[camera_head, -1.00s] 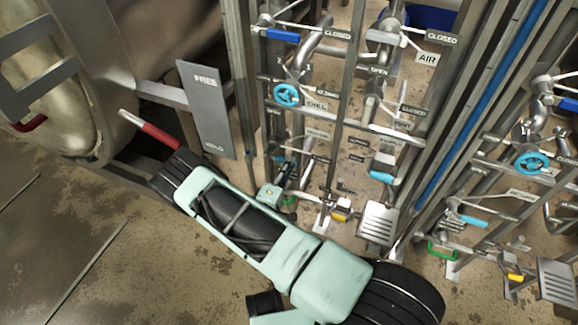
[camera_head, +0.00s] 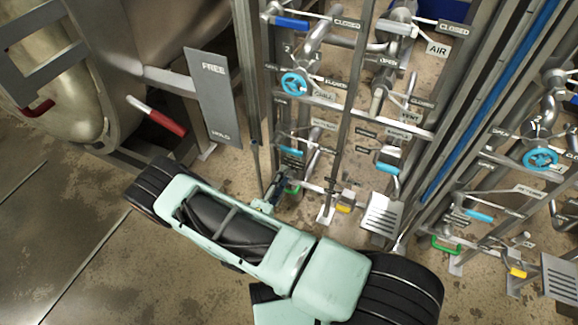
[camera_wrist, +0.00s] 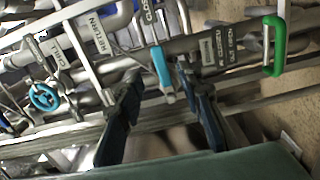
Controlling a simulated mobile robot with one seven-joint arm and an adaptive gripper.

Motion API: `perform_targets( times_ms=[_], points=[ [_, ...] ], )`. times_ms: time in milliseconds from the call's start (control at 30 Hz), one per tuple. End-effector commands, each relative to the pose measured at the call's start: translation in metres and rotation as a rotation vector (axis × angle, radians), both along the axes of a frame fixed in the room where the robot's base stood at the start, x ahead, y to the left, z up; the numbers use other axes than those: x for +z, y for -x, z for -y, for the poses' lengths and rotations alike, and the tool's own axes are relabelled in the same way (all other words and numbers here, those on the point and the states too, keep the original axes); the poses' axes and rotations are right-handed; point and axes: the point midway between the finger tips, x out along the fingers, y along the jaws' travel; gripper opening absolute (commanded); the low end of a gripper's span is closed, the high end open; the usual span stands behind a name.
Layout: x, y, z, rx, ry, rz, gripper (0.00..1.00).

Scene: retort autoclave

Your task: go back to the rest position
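My gripper (camera_wrist: 160,95) shows in the wrist view as two dark blue fingers spread apart, with nothing held between them. A cyan lever handle (camera_wrist: 161,66) shows in the gap between the fingertips; it looks to lie beyond them, though the distance is hard to tell. In the head view my gripper (camera_head: 276,192) is small and partly hidden behind my mint-green arm, low in front of the middle valve rack. My arm stretches across the lower middle of that view.
The valve rack (camera_head: 347,125) carries blue wheels, levers and labels, with pipes close to my gripper. A red-handled lever (camera_head: 157,117) and a FREE/HOLD plate (camera_head: 213,97) stand left, beside the large metal vessel (camera_head: 150,45). A green handle (camera_wrist: 277,48) shows in the wrist view. Floor lies open at lower left.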

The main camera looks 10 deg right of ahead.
Motion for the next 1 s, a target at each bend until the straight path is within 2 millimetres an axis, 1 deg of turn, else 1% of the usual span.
perform_targets(
  times_ms=[33,100,233,800,867,900,967,1000],
  points=[
    [0.000,0.006,-0.005,0.001,-0.001,-0.001,0.33],
    [0.000,0.012,-0.009,0.001,-0.001,0.000,0.33],
    [0.000,0.018,-0.012,-0.001,-0.001,0.000,0.33],
    [0.001,0.018,-0.013,-0.002,-0.002,0.002,0.33],
    [0.008,0.013,-0.015,-0.008,-0.006,0.011,0.33],
    [0.014,0.007,-0.017,-0.015,-0.008,0.020,0.33],
    [0.031,-0.005,-0.020,-0.033,-0.016,0.039,0.33],
    [0.045,-0.015,-0.022,-0.051,-0.021,0.055,0.33]
  ],
)
